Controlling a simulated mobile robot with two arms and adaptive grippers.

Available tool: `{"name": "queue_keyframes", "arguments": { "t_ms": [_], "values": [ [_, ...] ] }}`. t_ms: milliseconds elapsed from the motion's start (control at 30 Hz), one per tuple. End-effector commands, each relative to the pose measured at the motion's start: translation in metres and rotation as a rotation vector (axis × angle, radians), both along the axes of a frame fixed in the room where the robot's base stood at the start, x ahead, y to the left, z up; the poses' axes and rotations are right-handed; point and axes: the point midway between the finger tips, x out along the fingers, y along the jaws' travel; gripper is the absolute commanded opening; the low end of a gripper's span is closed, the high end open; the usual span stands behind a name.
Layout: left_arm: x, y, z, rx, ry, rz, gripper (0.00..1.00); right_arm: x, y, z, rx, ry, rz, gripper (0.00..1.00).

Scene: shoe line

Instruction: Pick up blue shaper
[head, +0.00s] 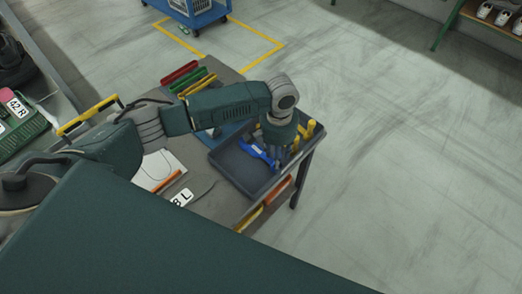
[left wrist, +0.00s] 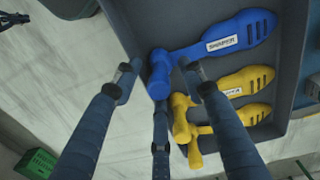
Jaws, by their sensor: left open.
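The blue shaper (head: 257,151) lies in a dark grey tray (head: 232,167) on the work table. In the left wrist view the blue shaper (left wrist: 232,36) has a white label and slots in its wide end. Its narrow handle end lies between the fingertips of my left gripper (left wrist: 160,82). My left gripper (head: 277,150) is open over the tray, and the fingers appear apart from the handle. I cannot tell its exact height above the shaper. My right gripper is not in view.
Yellow shapers (left wrist: 240,84) lie beside the blue one in the tray. Red, green and yellow tools (head: 186,79) lie at the table's far end. A white sheet (head: 155,168) and a label card (head: 182,197) lie nearer. Open floor is to the right.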

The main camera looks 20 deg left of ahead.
Motion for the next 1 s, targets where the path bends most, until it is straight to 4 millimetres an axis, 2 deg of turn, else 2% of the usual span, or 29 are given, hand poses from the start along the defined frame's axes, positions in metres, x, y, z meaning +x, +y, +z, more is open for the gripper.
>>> {"name": "queue_keyframes", "arguments": {
  "t_ms": [100, 300, 767, 1000],
  "values": [
    [0.0, 0.0, 0.0, 0.0, 0.0, -0.001, 0.41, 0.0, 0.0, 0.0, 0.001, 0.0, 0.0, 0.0],
    [0.0, 0.0, 0.001, -0.001, 0.0, -0.001, 0.01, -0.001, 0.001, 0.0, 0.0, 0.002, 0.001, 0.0],
    [0.0, -0.001, 0.003, -0.002, -0.001, -0.001, 0.0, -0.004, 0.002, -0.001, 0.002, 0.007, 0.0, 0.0],
    [0.001, -0.001, 0.025, -0.003, -0.003, -0.003, 0.0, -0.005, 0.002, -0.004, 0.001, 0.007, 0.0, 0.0]
  ]
}}
